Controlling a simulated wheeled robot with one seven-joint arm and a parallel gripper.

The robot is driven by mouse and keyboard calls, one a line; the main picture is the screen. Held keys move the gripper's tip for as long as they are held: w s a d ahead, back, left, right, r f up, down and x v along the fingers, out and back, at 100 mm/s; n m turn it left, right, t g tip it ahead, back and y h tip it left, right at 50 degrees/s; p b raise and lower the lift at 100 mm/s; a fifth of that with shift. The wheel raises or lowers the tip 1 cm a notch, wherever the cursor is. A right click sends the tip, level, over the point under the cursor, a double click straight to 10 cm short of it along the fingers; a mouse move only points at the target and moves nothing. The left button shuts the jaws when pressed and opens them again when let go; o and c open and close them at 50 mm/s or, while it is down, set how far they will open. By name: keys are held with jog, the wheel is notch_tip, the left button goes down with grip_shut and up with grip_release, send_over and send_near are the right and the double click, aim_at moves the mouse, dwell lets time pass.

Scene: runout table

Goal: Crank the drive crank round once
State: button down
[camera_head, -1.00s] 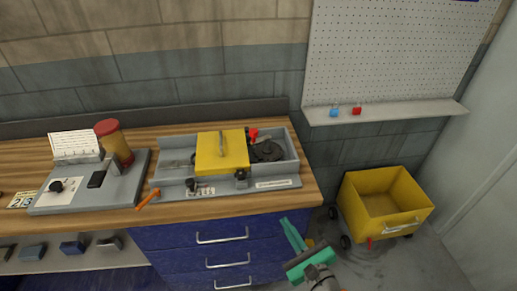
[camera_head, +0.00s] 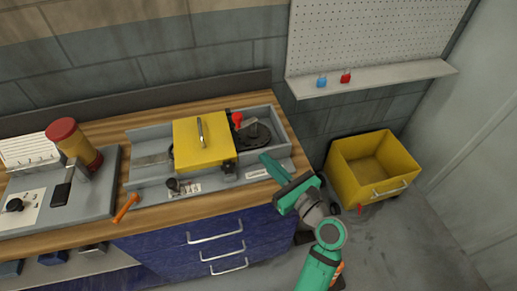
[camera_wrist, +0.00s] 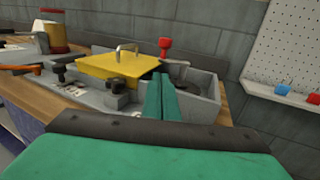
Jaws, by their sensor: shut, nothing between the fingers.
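The grey machine (camera_head: 148,185) lies on the wooden bench with a yellow cover (camera_head: 200,152) over its middle. A black round part (camera_head: 255,137) sits in its right bay, with an upright red knob (camera_head: 237,120) beside the cover. The knob also shows in the wrist view (camera_wrist: 165,45). An orange handle (camera_head: 126,207) sticks out at the machine's left front. I cannot tell for sure which of these is the drive crank. My gripper (camera_head: 268,160) is shut and empty at the machine's right front edge, apart from the red knob. Its fingers (camera_wrist: 160,84) hide part of the machine in the wrist view.
Black knobs (camera_head: 173,184) stand on the machine's front ledge. A grey control panel (camera_head: 92,205) and a red-lidded jar (camera_head: 75,143) are at left. A yellow cart (camera_head: 345,180) stands on the floor at right. A shelf (camera_head: 400,78) holds a blue and a red padlock-like item.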

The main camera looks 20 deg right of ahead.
aim_at(238, 131)
jog(key=x, duration=1.2)
jog(key=shift+w+a, duration=0.1)
jog(key=shift+a, duration=0.1)
jog(key=shift+w+a, duration=0.75)
jog(key=shift+w, duration=0.1)
jog(key=shift+x, duration=1.15)
jog(key=shift+w+a, duration=0.2)
